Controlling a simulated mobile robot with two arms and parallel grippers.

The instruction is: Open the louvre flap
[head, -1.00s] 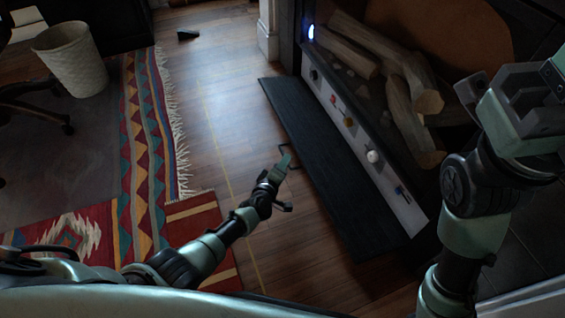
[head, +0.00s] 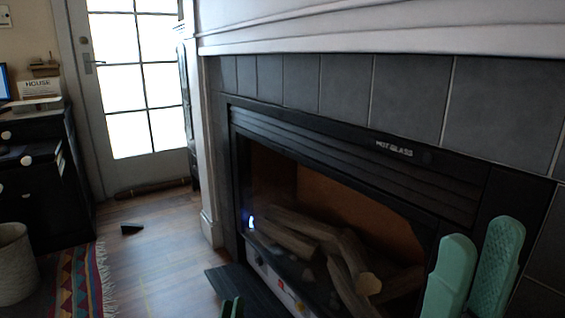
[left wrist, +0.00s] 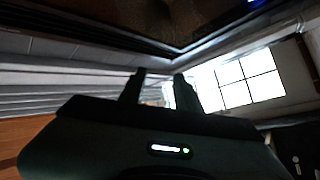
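The fireplace has a dark band of horizontal louvre slats (head: 340,150) above its opening, marked HOT GLASS. Below the opening, a pale control strip (head: 278,285) with knobs is exposed. A flat dark panel (head: 236,286) extends out in front of it, low down; I cannot tell for sure whether this is the louvre flap. Only a tip of my left gripper (head: 232,308) shows at the bottom edge. In the left wrist view my left gripper (left wrist: 160,90) has its two fingers apart with nothing between them. My right gripper (head: 480,265) is raised before the fireplace, fingers apart and empty.
Logs (head: 320,245) lie in the firebox beside a small blue-white light (head: 250,221). A white mantel (head: 380,30) overhangs above. A dark wedge (head: 131,228) lies on the open wooden floor (head: 165,260). A basket (head: 15,262) and patterned rug (head: 80,280) are at left.

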